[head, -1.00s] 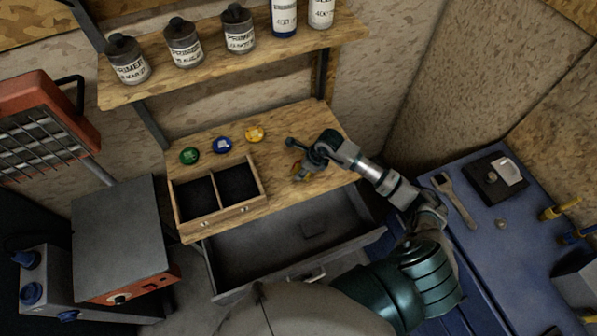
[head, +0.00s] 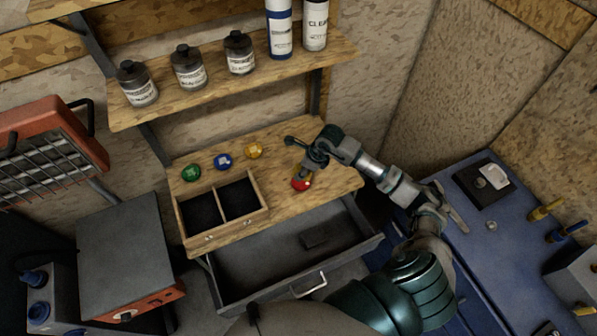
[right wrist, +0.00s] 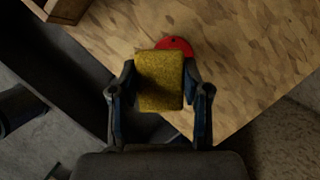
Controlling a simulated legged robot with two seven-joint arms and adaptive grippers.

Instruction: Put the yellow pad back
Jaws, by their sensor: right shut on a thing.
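The yellow pad (right wrist: 160,80) is a rough, block-shaped piece between the two fingers of my right gripper (right wrist: 158,92) in the right wrist view. The gripper is shut on it. A round red disc (right wrist: 177,47) lies on the wooden bench just beyond the pad and is partly covered by it. In the head view my right gripper (head: 306,168) points down over the right part of the bench, close above the red disc (head: 301,184). The pad is mostly hidden there. I cannot tell whether pad and disc touch. My left gripper is not in view.
Green (head: 191,173), blue (head: 223,162) and yellow (head: 253,151) discs sit in a row on the bench (head: 275,222), behind a two-compartment wooden box (head: 222,233). A grey drawer (head: 270,270) stands open below. A shelf (head: 215,90) with bottles hangs above.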

